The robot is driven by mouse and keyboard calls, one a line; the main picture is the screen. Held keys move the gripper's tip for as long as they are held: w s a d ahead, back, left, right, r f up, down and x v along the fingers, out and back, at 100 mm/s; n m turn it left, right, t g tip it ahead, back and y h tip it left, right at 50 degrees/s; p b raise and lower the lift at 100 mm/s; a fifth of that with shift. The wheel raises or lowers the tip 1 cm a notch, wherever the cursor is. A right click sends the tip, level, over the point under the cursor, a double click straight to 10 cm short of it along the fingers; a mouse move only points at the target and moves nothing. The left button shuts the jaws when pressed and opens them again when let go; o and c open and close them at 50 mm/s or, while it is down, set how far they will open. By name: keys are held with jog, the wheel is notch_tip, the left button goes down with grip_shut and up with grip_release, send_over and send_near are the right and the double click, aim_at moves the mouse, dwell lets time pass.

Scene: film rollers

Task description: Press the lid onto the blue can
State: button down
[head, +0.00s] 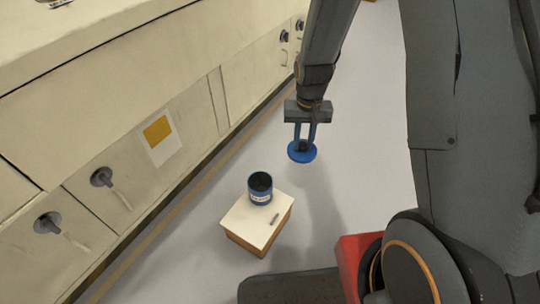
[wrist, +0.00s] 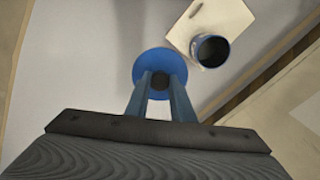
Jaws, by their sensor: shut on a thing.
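The blue can (head: 260,189) stands upright and open-topped on a small table with a pale top; its dark inside shows. It also shows in the wrist view (wrist: 212,50), at the upper right. The lid (head: 302,152) is a blue disc with a dark knob in its middle. My gripper (head: 303,144) is shut on the lid's knob and holds the lid in the air, above and to the right of the can in the head view. In the wrist view the lid (wrist: 144,66) hangs at my fingertips, apart from the can. The fingers (wrist: 160,82) hide part of it.
The small table (head: 242,219) has a wooden body, and a small dark stick-like item (head: 275,219) lies on its top. A long cream cabinet (head: 130,150) with round dark knobs runs along the left. The grey floor (head: 190,260) around the table is clear.

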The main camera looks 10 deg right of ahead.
jog(key=s+a+f+m+p, duration=0.1)
jog(key=a+f+m, duration=0.15)
jog(key=a, duration=0.45)
jog(key=s+a+f+m+p, duration=0.1)
jog(key=a+f+m+p, duration=0.1)
jog(key=a+m, duration=0.35)
jog(key=shift+n, duration=0.9)
jog(key=f+b, duration=0.1)
jog(key=f, duration=0.1)
jog(key=a+f+b, duration=0.1)
jog(key=f+b, duration=0.2)
jog(key=f, duration=0.1)
jog(key=shift+a+f+b, duration=0.25)
jog(key=shift+f+b, duration=0.05)
jog(key=shift+b, duration=0.05)
jog(key=shift+s+p, duration=0.1)
jog(key=shift+p, duration=0.6)
jog(key=shift+f+p, duration=0.15)
jog(key=shift+p, duration=0.4)
dwell(1.4)
jog(key=c, duration=1)
grip_release()
jog(key=shift+r+p, duration=3)
jog(key=shift+r, duration=0.5)
